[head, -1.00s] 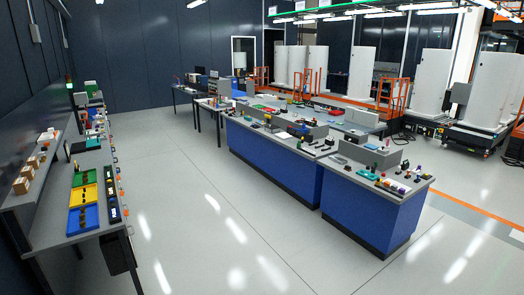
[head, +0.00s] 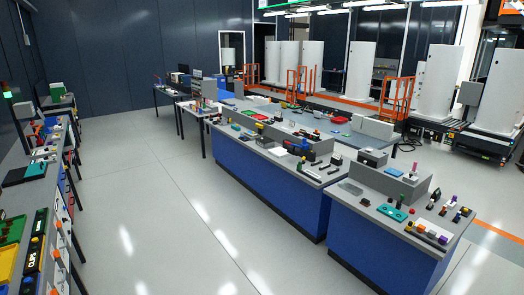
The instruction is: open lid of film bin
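I cannot pick out a film bin or its lid in the head view. Neither of my grippers is in view, so whether they are open or shut does not show.
A long grey bench with trays and small parts runs along the left; a black and teal case (head: 25,174) lies on it. Two blue-fronted islands (head: 262,190) (head: 385,245) stand centre and right. White tanks (head: 348,70) and orange ladders stand behind. The floor (head: 165,225) between is clear.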

